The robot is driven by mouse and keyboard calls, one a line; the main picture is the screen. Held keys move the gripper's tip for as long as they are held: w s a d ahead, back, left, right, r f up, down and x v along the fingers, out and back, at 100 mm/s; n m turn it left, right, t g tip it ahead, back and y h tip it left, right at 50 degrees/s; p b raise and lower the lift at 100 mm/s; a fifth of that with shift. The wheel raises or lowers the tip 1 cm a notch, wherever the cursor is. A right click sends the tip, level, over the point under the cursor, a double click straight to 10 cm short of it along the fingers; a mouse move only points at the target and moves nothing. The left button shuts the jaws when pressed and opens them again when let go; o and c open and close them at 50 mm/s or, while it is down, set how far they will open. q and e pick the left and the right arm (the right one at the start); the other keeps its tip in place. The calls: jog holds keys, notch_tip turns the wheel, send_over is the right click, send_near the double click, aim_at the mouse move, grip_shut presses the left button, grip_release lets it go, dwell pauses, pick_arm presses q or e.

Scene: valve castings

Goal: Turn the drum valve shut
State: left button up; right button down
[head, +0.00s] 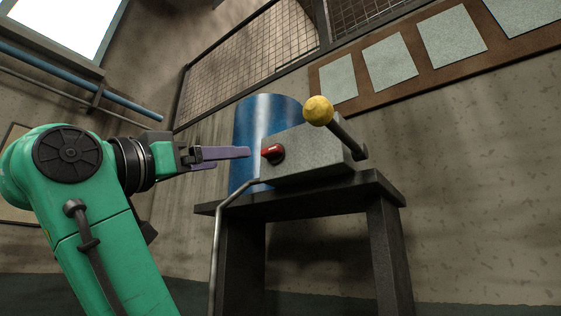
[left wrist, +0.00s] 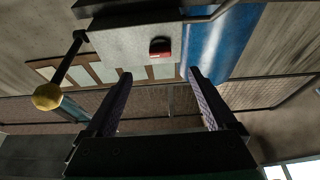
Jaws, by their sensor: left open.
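A blue drum (head: 246,135) stands on a dark stand, with a grey box (head: 310,150) in front of it. A small red handle (head: 272,152) is on the box's face. A dark lever (head: 345,138) with a yellow ball (head: 318,110) rises from the box's right side. My left gripper (head: 246,153) is left of the red handle, empty. In the left wrist view its purple fingers (left wrist: 160,73) are spread apart. The red handle (left wrist: 161,48) shows beyond the fingertips, and the yellow ball (left wrist: 47,97) is off to the left. My right gripper is not in view.
The dark stand (head: 385,190) carries the box and drum. A thin bent pipe (head: 217,240) runs down from the box at the stand's left. Mesh panels (head: 245,60) and a brown board with pale sheets (head: 388,62) are on the wall behind.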

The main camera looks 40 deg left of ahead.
aim_at(268, 152)
pick_arm(q)
jog(key=p+x, duration=0.1)
jog(key=x, duration=0.3)
jog(key=p+x, duration=0.2)
jog(key=x, duration=0.2)
jog(key=p+x, duration=0.2)
jog(key=x, duration=0.2)
jog(key=shift+s+r, duration=0.15)
jog(key=shift+r, duration=0.2)
jog(key=shift+w+r+p, duration=0.2)
jog(key=shift+w+p, duration=0.1)
jog(key=shift+p, duration=0.1)
jog(key=shift+s, duration=0.1)
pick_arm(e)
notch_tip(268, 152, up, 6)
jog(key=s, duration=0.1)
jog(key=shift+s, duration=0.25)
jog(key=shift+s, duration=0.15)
pick_arm(q)
jog(key=shift+c, duration=0.9)
jog(key=shift+f, duration=0.1)
jog(key=c, duration=1.2)
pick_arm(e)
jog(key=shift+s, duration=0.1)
